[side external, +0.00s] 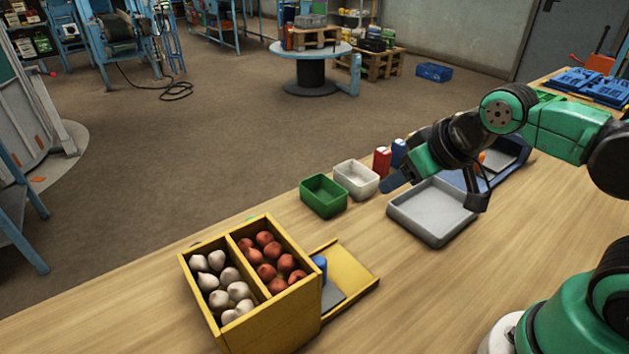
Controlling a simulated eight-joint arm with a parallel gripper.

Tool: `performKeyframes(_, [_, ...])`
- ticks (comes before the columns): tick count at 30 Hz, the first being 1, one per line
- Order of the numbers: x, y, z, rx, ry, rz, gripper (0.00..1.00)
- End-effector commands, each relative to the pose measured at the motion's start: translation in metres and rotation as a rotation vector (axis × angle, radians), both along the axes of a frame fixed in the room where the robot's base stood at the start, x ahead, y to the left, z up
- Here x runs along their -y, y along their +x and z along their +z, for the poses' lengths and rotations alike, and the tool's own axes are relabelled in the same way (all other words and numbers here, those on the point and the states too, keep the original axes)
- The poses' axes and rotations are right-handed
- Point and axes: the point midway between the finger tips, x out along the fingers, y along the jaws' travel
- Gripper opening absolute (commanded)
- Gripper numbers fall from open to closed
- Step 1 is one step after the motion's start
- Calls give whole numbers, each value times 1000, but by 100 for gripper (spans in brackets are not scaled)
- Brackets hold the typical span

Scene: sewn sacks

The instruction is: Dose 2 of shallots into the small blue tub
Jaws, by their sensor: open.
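Several reddish-brown shallots (266,271) lie in the right compartment of a yellow two-part bin (268,327) at the front left. My gripper (438,192) is open, well to the right of the bin, above a grey tray (426,235); I see nothing between its fingers. A small blue tub cannot be made out for certain. A dark blue container (525,155) stands behind my gripper, partly hidden by my arm, with something orange at it.
Several white bulbs (218,260) fill the bin's left compartment. A yellow ledge (352,268) and a blue cylinder (320,264) adjoin its right side. A green tub (323,197), white tub (356,180) and red cylinder (381,161) line the far edge. The near-middle tabletop is clear.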

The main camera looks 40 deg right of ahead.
Motion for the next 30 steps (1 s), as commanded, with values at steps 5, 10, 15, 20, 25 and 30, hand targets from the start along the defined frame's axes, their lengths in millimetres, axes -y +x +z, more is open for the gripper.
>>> performKeyframes(5, [0, 0, 0, -1, 0, 0, 41])
performKeyframes(10, [0, 0, 0, -2, 0, 1, 50])
performKeyframes(15, [-8, 9, 9, -27, -37, 81, 73])
performKeyframes(20, [-33, 38, 30, -104, -156, 347, 73])
performKeyframes(25, [-76, 76, 44, -194, -305, 720, 73])
performKeyframes(30, [-126, 109, 40, -265, -436, 1106, 73])
